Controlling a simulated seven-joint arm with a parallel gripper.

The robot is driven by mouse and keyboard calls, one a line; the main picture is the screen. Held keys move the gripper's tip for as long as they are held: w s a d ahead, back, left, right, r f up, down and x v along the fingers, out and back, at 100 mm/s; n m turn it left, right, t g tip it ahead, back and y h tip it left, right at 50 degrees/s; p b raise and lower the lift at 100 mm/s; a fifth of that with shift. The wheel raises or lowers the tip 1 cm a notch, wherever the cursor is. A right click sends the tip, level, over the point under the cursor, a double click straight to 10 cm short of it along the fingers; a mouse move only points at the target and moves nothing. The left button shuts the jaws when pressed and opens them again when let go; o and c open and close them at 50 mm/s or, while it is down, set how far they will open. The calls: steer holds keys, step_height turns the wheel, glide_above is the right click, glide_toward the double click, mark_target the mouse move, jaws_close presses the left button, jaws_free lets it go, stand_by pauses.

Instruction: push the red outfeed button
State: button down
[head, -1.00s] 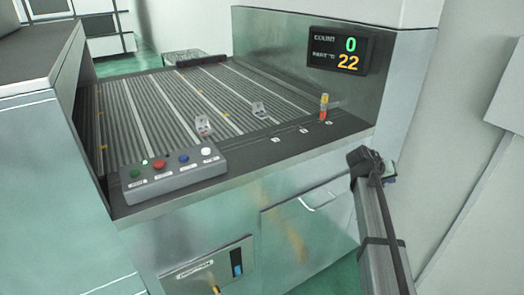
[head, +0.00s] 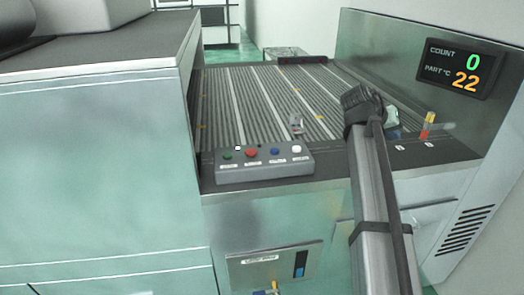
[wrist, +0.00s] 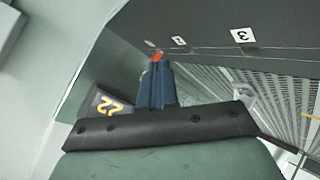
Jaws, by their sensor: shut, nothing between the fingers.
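The red button (head: 251,153) sits on a grey control box (head: 265,175) at the front of the conveyor in the head view. It is between a green button (head: 227,155) and a blue button (head: 275,151), with a white button (head: 297,149) at the right end. My gripper shows in the wrist view (wrist: 155,68), its fingers together and empty. In the head view my arm end is right of the box, above the conveyor's front edge, well apart from the red button. The fingers are mostly hidden there. The box is not in the wrist view.
An orange-red post (head: 428,125) stands on the front ledge at the right. A display (head: 458,68) reads 0 and 22. A large metal cabinet (head: 95,170) stands left.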

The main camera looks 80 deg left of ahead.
steer(key=s+a+r+n+g+y, duration=0.1)
steer(key=s+a+r, duration=0.15)
steer(key=s, duration=0.75)
steer(key=s+a+r+n+g+y, duration=0.1)
steer(key=s+a+r, duration=0.15)
steer(key=s, duration=0.75)
step_height(320, 180, up, 4)
steer(key=n+g, duration=0.3)
glide_above(249, 151)
steer(key=shift+r, duration=0.15)
steer(key=shift+f, duration=4.45)
steer(key=shift+f, duration=0.35)
